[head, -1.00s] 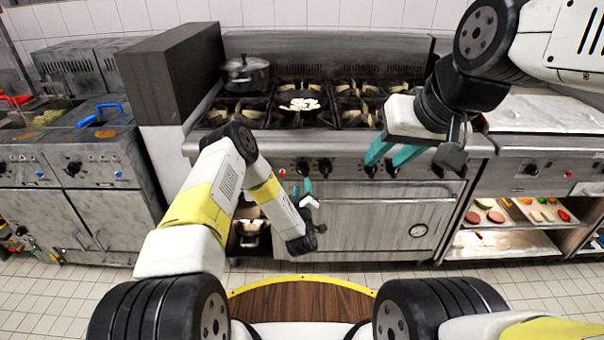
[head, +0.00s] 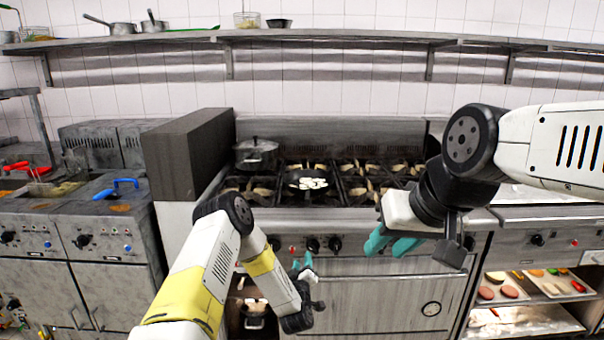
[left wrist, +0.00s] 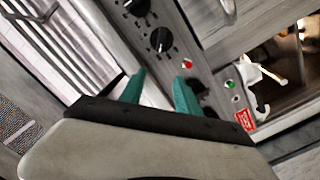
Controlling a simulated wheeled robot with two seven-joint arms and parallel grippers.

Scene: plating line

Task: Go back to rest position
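My left gripper (head: 303,265) hangs in front of the stove's control panel, its teal fingers pointing up toward the knobs. In the left wrist view its two teal fingers (left wrist: 160,92) stand apart with nothing between them, so it is open and empty. My right gripper (head: 392,245) is held in front of the stove's right side. Its two teal fingers look apart, with nothing seen between them.
The stove (head: 365,290) stands ahead with a pan (head: 308,181) of white pieces and a lidded pot (head: 257,154) on top. Fryers (head: 95,235) stand at left. A shelf (head: 330,36) runs along the wall. Food trays (head: 530,287) sit low at right.

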